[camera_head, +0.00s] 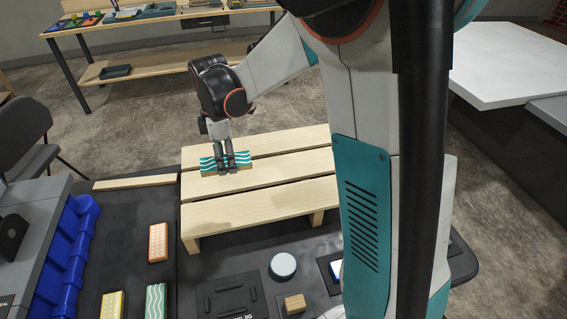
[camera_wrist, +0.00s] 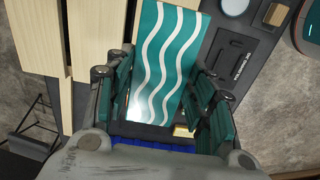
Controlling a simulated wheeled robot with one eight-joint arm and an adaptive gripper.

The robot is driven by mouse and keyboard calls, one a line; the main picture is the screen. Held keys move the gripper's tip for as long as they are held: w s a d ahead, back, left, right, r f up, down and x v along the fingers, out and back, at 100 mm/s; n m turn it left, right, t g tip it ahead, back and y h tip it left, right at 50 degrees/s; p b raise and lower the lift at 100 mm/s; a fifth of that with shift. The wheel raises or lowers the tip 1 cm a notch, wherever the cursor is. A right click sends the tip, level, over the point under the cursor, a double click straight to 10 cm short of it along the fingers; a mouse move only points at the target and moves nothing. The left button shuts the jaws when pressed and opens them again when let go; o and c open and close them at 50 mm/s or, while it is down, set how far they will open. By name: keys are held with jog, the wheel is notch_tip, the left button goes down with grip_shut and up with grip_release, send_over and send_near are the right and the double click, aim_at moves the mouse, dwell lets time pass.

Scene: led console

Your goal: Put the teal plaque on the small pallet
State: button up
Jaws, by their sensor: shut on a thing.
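The teal plaque with white wavy lines (camera_head: 207,163) is between the fingers of my gripper (camera_head: 229,164), which is shut on it. It shows over the left part of the small pallet (camera_head: 270,202), a low stand of pale wooden slats. I cannot tell whether the plaque touches the slats or is a little above them. In the wrist view the plaque (camera_wrist: 160,60) runs long between both fingers, with pallet slats (camera_wrist: 90,35) to its left. My fingers cover the plaque's middle in the head view.
On the dark table in front are an orange plaque (camera_head: 157,243), a yellow plaque (camera_head: 111,305), a green wavy plaque (camera_head: 156,301), a round light disc (camera_head: 283,266) and a small wooden block (camera_head: 295,303). Blue bins (camera_head: 72,245) stand at left. The pallet's front slats are clear.

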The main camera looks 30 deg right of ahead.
aim_at(236, 209)
notch_tip(236, 209, down, 20)
jog(key=b, duration=0.5)
jog(key=shift+a+r, duration=0.1)
jog(key=shift+r, duration=0.05)
jog(key=shift+f+b, duration=0.2)
jog(key=shift+b, duration=0.15)
jog(key=o, duration=1.2)
jog(key=shift+r, duration=0.15)
